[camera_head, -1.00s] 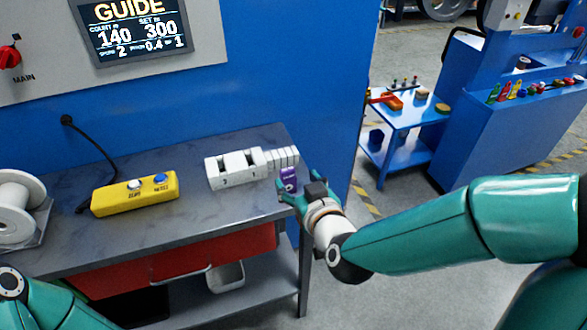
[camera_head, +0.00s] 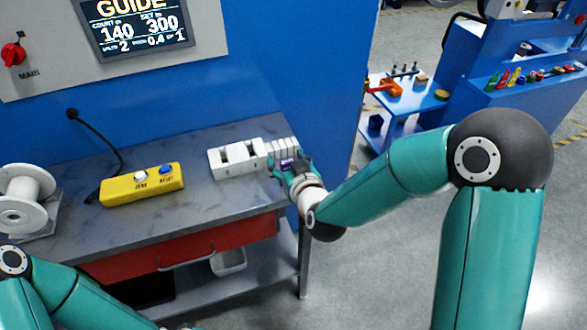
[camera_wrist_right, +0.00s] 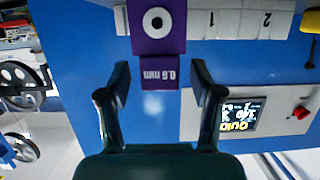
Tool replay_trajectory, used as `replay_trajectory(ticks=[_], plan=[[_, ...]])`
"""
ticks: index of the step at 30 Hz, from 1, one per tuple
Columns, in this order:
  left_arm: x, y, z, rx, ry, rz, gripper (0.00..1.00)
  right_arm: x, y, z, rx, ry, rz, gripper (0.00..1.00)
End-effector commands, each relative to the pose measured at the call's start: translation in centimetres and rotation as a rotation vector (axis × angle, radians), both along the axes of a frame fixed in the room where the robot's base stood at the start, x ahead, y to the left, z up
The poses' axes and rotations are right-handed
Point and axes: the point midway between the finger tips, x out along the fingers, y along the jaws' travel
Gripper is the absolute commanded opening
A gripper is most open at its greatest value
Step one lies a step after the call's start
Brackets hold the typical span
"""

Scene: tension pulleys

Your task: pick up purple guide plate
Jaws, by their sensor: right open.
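The purple guide plate (camera_wrist_right: 157,28) has a pale round eyelet with a dark centre and a lower tab with upside-down lettering. In the head view the plate (camera_head: 287,162) is a small purple patch at the right end of the white holder (camera_head: 236,165), mostly hidden by my right gripper. My right gripper (camera_head: 289,165) is open. In the wrist view the open right gripper (camera_wrist_right: 158,75) has a finger on each side of the tab, with blue gaps between. My left arm shows at the bottom left, but its gripper is out of view.
The holder, with compartments marked 1 and 2, stands on a grey bench (camera_head: 90,230). A yellow button box (camera_head: 142,185) and a white spool (camera_head: 25,195) lie to its left. A blue machine wall (camera_head: 200,95) rises behind. Bare bench lies before the holder.

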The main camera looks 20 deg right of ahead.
Motion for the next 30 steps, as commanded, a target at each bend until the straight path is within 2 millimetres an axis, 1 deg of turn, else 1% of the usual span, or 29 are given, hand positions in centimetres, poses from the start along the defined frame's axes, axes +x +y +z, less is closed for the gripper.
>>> replay_trajectory(ticks=[3,8,12,15,24,29,30], plan=[[0.0,0.0,0.0,0.000,0.000,0.000,0.40,0.0,0.0,0.0,0.000,0.000,0.000,0.65],[0.0,0.0,0.0,0.000,0.000,0.000,0.40,0.0,0.0,0.0,0.000,0.000,0.000,0.39],[0.0,0.0,0.0,0.000,0.000,0.000,0.40,0.0,0.0,0.0,0.000,0.000,0.000,0.15],[0.0,0.0,0.0,0.000,0.000,0.000,0.40,0.0,0.0,0.0,0.000,0.000,0.000,0.00],[0.0,0.0,0.0,0.000,0.000,0.000,0.40,0.0,0.0,0.2,0.000,-0.002,0.000,0.00],[0.0,0.0,0.0,0.000,0.000,0.000,0.40,0.0,0.0,1.2,0.000,-0.004,0.000,0.00],[0.0,0.0,0.0,0.000,0.000,0.000,0.40,0.0,0.0,1.7,0.000,-0.006,0.000,0.00]])
